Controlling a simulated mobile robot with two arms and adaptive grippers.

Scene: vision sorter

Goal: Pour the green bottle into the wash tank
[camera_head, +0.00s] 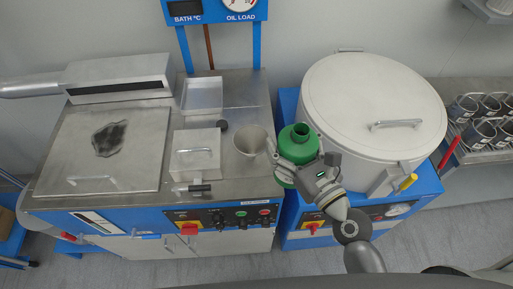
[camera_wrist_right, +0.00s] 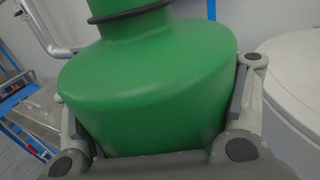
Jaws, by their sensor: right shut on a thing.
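The green bottle (camera_head: 300,132) is in my right gripper (camera_head: 287,168), between the steel bench and the round white vessel. The bottle looks about upright, with its open dark-rimmed neck facing up. In the right wrist view the bottle (camera_wrist_right: 150,85) fills the middle, with a finger pad against each side. The wash tank is not labelled in view; the steel bench unit has a large flat lid (camera_head: 100,150) with a dark patch and a funnel-like cup (camera_head: 251,141) just left of the bottle. My left gripper is not in view.
The round white vessel (camera_head: 370,105) with a closed lid stands right of the bottle. A small lidded box (camera_head: 195,150) and a shallow tray (camera_head: 202,96) sit on the bench. A rack of dark cups (camera_head: 482,120) is at the far right. A gauge panel (camera_head: 214,10) stands behind.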

